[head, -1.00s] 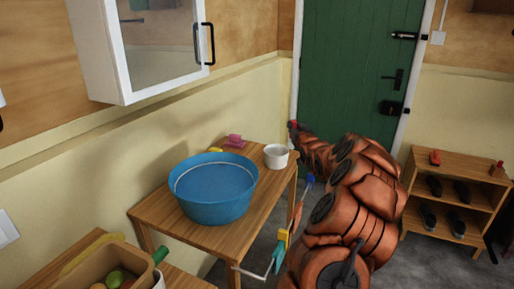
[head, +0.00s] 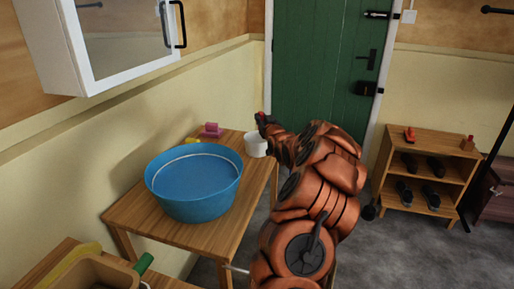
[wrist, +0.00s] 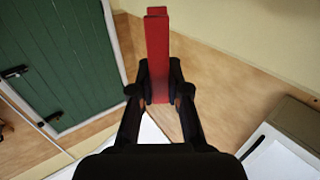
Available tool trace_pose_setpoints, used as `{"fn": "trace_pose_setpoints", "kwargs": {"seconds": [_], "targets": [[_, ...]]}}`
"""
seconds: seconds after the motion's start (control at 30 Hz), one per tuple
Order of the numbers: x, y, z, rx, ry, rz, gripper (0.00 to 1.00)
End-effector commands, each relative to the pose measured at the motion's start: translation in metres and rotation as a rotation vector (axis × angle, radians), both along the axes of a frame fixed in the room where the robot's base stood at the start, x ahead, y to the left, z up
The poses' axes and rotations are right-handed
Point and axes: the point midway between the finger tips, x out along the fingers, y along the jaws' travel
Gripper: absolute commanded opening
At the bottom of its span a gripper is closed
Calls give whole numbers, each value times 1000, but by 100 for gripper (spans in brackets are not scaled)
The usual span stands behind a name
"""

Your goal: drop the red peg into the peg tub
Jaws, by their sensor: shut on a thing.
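The red peg (wrist: 157,45) is a long red block standing up out of my gripper (wrist: 159,85) in the wrist view. My gripper is shut on its lower part. In the head view my gripper (head: 263,119) shows small and dark, with a bit of red at its tip. A small white tub (head: 255,148), which looks like the peg tub, stands at the table's far right corner. My gripper appears above or behind its rim in the picture; the exact gap cannot be told. The inside of the tub is hidden.
A large blue basin (head: 193,206) fills the middle of the wooden table (head: 133,217). A pink item (head: 211,130) and a yellow item lie behind it. A mirrored wall cabinet (head: 45,50) hangs at left. A shoe rack (head: 437,146) stands right of the green door (head: 318,65).

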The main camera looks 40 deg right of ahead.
Motion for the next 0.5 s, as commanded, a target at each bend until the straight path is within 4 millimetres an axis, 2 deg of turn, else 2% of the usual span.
{"fn": "trace_pose_setpoints", "kwargs": {"seconds": [0.1,0.37,0.4,0.5], "targets": [[1,1,-7,0,1,1,0],[1,1,-8,0,-1,1,0],[1,1,-8,0,-1,1,16],[0,1,-8,0,-1,1,26]]}}
